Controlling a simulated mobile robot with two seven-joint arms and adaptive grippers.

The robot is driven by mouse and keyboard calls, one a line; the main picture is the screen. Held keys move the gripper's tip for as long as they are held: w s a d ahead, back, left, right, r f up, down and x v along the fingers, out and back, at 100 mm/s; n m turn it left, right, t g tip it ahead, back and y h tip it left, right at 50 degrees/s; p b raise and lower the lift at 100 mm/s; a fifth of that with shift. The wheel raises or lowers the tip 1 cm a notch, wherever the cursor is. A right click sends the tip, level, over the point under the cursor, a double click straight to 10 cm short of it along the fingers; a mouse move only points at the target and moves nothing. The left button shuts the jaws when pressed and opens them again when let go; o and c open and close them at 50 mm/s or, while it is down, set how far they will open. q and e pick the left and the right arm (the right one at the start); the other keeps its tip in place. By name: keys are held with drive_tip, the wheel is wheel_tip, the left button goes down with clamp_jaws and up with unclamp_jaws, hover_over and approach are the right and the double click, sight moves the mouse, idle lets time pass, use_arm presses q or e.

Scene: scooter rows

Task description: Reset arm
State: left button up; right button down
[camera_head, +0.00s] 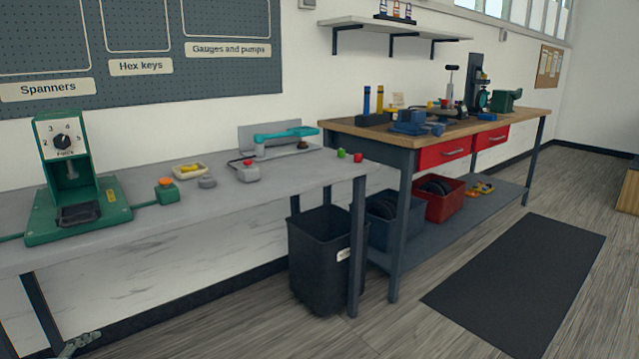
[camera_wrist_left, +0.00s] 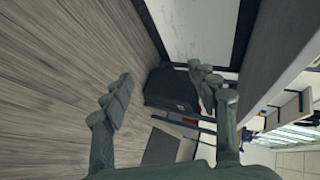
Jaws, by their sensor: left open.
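My left gripper (camera_wrist_left: 162,86) is open in the left wrist view, its two grey jointed fingers spread apart with nothing held between them. The view past them shows the wooden floor and a black bin (camera_wrist_left: 171,90), which stands beyond the fingers. In the head view, only a small grey part of my left gripper (camera_head: 79,344) shows at the bottom left, below the front of the pale bench (camera_head: 235,215). The rest of that arm is out of the picture. My right gripper is in neither view.
A green press (camera_head: 68,180) with a dial stands on the pale bench. The black bin also shows in the head view (camera_head: 318,265), under the bench's right end. A wooden-topped workbench (camera_head: 455,135) stands farther right. A dark mat (camera_head: 520,285) lies on open floor.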

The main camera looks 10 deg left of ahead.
use_arm(q)
drive_tip(key=s+d+f+n+g+y, duration=0.1)
drive_tip(key=s+d+f+n+g, duration=0.15)
drive_tip(key=f, duration=0.25)
drive_tip(key=s+d+f+n+g, duration=0.1)
drive_tip(key=s+d+f+n, duration=0.2)
drive_tip(key=s+d+f, duration=0.15)
drive_tip(key=s+d+f+n+g+h, duration=0.1)
drive_tip(key=s+d+f, duration=0.4)
drive_tip(key=d, duration=0.6)
drive_tip(key=s+d+f+n+g+h, duration=0.1)
drive_tip(key=s+d+f+n+g, duration=0.3)
drive_tip(key=d, duration=0.8)
drive_tip(key=shift+s+f+n+h, duration=0.4)
drive_tip(key=shift+s+f+n, duration=0.15)
drive_tip(key=shift+f, duration=0.2)
drive_tip(key=shift+g, duration=0.25)
